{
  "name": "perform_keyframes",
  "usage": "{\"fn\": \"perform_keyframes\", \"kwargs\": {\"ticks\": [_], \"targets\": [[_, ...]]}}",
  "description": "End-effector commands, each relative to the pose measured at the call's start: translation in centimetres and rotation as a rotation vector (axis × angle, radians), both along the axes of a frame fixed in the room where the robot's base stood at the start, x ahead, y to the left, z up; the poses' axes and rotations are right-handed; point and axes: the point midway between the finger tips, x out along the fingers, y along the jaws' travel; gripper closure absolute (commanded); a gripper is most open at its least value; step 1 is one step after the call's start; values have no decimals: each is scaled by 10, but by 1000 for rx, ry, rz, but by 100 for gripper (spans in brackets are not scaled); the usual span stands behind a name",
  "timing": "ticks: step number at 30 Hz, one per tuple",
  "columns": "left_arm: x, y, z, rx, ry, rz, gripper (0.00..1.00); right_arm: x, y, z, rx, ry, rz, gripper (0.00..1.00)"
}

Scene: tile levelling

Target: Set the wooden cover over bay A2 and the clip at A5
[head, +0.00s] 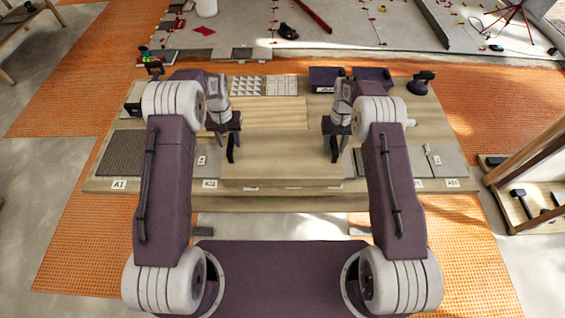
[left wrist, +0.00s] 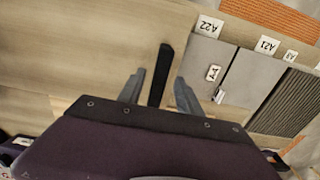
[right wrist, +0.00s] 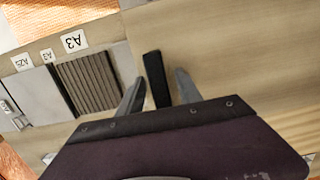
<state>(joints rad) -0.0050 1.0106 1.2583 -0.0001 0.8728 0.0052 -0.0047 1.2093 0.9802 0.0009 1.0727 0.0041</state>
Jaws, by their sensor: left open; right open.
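The wooden cover (head: 280,168) is a wide pale wooden box at the middle of the bench, with an upright black handle at each end. My left gripper (head: 229,140) is open at its left end; in the left wrist view the left handle (left wrist: 162,72) stands between the spread fingers. My right gripper (head: 334,140) is open at its right end; in the right wrist view the right handle (right wrist: 155,78) stands between the fingers. I cannot read a bay A2 or A5 label, and I cannot make out the clip for certain.
The bench (head: 240,203) carries a ribbed dark tile (head: 119,156) at left by label A1 and grey tiles (head: 440,160) at right. White patterned tiles (head: 249,86), purple bins (head: 325,77) and a suction cup (head: 419,85) stand behind. A wooden rack with mallets (head: 528,205) is at far right.

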Motion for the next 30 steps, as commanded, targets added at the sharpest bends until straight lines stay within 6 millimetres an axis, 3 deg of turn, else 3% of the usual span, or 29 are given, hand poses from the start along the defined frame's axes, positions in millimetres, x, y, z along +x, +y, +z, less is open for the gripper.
{"fn": "perform_keyframes", "kwargs": {"ticks": [3,9,19,30], "targets": [[1,0,33,0,-6,0,58,0,0,0,0,0,0,58],[1,0,73,0,-4,0,58,0,0,0,0,0,0,58],[0,0,86,0,0,0,58,1,0,5,0,-1,0,58],[0,0,86,0,-1,0,58,12,0,89,0,-4,0,58]]}}
